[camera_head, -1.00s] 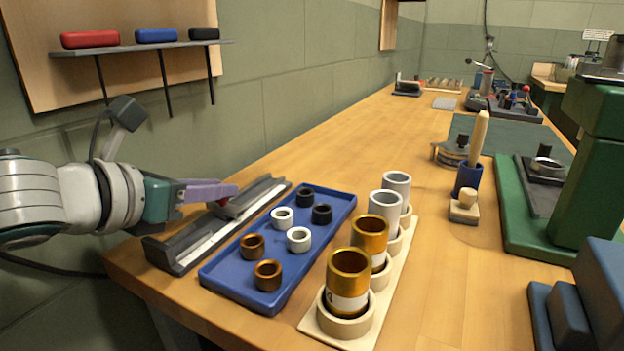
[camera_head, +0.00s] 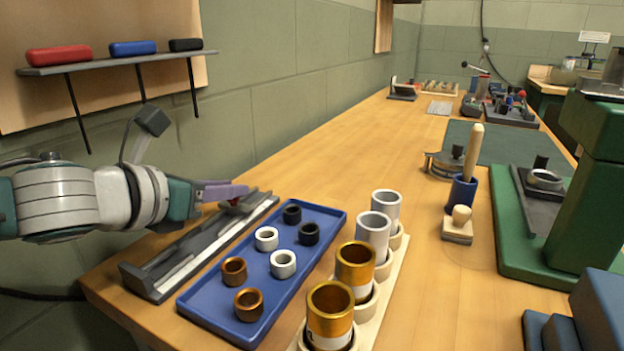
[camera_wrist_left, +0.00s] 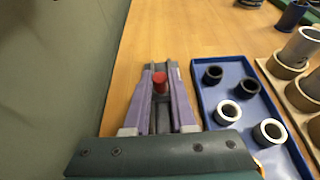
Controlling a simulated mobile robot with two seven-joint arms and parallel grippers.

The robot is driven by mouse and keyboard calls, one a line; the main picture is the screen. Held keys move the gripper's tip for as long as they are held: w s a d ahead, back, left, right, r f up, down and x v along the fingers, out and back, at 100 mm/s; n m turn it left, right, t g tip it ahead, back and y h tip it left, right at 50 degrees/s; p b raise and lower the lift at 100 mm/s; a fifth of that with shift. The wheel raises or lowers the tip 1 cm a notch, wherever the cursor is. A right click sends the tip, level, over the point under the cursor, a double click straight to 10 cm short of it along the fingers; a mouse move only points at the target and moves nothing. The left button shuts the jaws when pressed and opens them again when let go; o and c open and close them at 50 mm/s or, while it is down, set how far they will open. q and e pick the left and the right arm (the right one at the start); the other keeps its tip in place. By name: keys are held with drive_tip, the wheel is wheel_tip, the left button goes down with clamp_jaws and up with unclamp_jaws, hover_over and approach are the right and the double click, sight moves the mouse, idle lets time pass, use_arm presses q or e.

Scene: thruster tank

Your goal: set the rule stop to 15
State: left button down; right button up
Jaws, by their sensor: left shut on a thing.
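The rule (camera_head: 190,252) is a long dark grey rail with a pale scale strip, lying along the left edge of the bench. Its stop, with a red knob (camera_wrist_left: 160,84), sits on the rail near the far end. My left gripper (camera_head: 242,193) has its purple fingers shut on the stop, one on each side of the knob in the left wrist view (camera_wrist_left: 162,90). The fingers hide most of the stop in the head view. The scale figures are too small to read. My right gripper is not in view.
A blue tray (camera_head: 196,303) with several small rings lies just right of the rule. Beyond it a pale rack (camera_head: 379,303) holds brass and grey cylinders. The wall and a shelf (camera_head: 130,62) with coloured cases are at the left. The bench beyond the rule is clear.

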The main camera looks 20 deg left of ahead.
use_arm(q)
drive_tip(key=shift+s, duration=0.15)
drive_tip(key=c, duration=0.7)
unclamp_jaws()
drive_tip(key=shift+c, duration=0.2)
drive_tip(key=p+v, duration=0.5)
drive_tip(key=v, duration=0.3)
drive_tip(key=shift+r, duration=0.1)
drive_tip(key=shift+v, duration=0.95)
